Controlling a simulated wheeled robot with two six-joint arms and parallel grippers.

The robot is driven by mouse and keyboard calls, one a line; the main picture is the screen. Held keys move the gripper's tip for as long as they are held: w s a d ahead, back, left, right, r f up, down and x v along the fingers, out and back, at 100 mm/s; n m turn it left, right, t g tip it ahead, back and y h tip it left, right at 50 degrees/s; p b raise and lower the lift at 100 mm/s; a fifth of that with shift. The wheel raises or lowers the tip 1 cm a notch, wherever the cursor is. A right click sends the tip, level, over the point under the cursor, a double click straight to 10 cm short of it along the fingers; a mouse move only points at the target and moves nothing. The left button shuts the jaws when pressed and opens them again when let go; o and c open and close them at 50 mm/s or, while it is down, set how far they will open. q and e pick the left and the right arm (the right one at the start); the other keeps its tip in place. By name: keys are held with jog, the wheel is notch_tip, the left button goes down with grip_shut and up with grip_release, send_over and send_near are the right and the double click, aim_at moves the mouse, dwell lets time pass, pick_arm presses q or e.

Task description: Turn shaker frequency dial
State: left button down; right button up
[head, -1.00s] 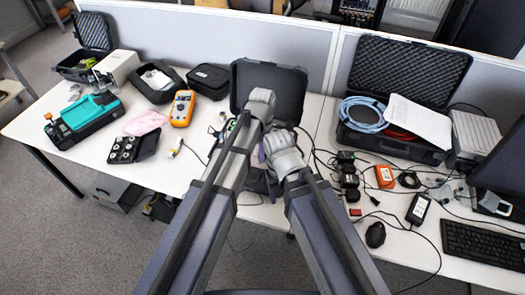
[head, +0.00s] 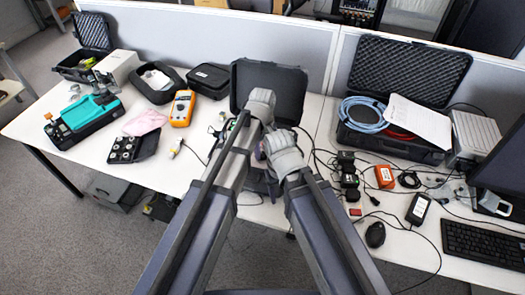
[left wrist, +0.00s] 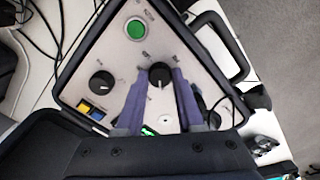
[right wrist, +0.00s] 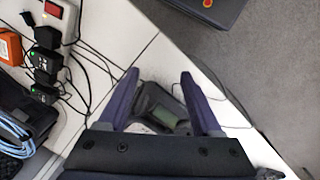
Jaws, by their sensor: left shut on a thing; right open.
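The shaker's case panel (left wrist: 82,63) shows in the left wrist view, with a green round button (left wrist: 136,29) and several black dials. My left gripper (left wrist: 161,76) is shut on the black dial (left wrist: 160,72) right of the panel's middle, one purple finger on each side. Another black dial (left wrist: 102,82) is to its left. A further knob is partly hidden behind the right finger. In the head view my arms hide most of the panel, below the raised black lid (head: 285,85). My right gripper (right wrist: 160,75) is open and empty above the table.
Cables and black adapters (head: 348,180) are right of my arms. An orange multimeter (head: 182,108) is to the left. An open case with blue cable (head: 362,113) is at the right.

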pick_arm(q)
jog(key=m, duration=0.4)
jog(key=shift+m, duration=0.3)
jog(key=m, duration=1)
jog(key=shift+m, duration=2.2)
jog(key=c, duration=0.5)
grip_release()
